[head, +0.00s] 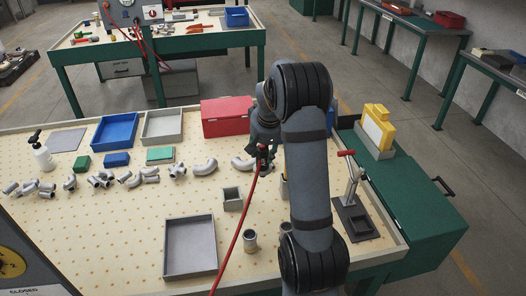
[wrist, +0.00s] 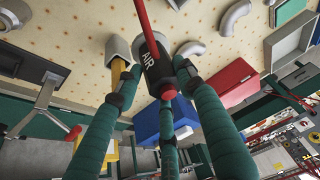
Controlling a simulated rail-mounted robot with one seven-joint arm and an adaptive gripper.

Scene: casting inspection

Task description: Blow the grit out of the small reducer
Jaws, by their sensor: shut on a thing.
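My gripper (head: 262,152) is above the pegboard bench (head: 130,228), partly hidden by my arm. In the wrist view its green fingers (wrist: 156,80) are shut on a dark air nozzle (wrist: 152,58) marked AIR. A red hose (head: 236,236) runs from it down to the front edge of the bench. Several grey pipe fittings (head: 205,167) lie in a row along the bench. I cannot tell for sure which piece is the small reducer. Nothing shows the nozzle touching a fitting.
A grey tray (head: 190,273) lies at the front, with a small square grey box (head: 232,198) behind it. A red box (head: 225,116), blue tray (head: 115,131) and spray bottle (head: 42,152) stand farther back. A red-handled clamp stand (head: 354,208) is at right. The front left board is bare.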

